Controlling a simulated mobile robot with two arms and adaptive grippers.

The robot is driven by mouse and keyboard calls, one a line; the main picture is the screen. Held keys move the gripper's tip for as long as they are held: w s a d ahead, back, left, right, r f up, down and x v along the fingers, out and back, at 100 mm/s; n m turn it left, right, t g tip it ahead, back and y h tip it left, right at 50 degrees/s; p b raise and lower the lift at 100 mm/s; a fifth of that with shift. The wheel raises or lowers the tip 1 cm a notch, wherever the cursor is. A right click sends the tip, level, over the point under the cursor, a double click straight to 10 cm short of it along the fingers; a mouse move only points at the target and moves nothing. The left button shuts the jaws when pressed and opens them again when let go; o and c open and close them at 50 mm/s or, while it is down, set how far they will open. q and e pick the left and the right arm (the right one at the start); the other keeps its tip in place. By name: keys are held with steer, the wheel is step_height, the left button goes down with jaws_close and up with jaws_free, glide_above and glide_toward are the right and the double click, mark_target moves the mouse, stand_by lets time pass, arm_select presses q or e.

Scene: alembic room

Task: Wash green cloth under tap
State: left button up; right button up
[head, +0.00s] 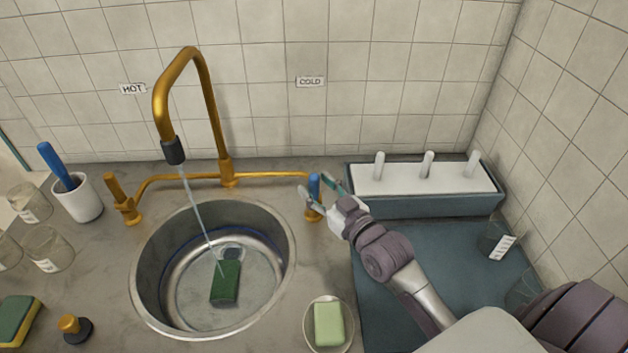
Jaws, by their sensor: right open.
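The green cloth (225,284) lies at the bottom of the round metal sink (146,262), near the drain. Water runs from the brass tap (206,84) in a thin stream that comes down at the cloth's upper end. My right gripper (318,190) is open at the blue cold tap handle (314,186), with its fingers about the handle. Whether the fingers touch it I cannot tell. A brass handle (118,188) stands on the hot side. My left gripper is not in view.
A soap bar (329,324) on a dish stands right of the sink. A sponge (18,318), a black-based stopper (74,328), glass jars (50,249) and a white cup (77,200) are at left. A pegged rack (425,204) stands at back right.

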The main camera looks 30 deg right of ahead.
steer(key=shift+w+a, duration=0.1)
steer(key=shift+w, duration=0.7)
jaws_close()
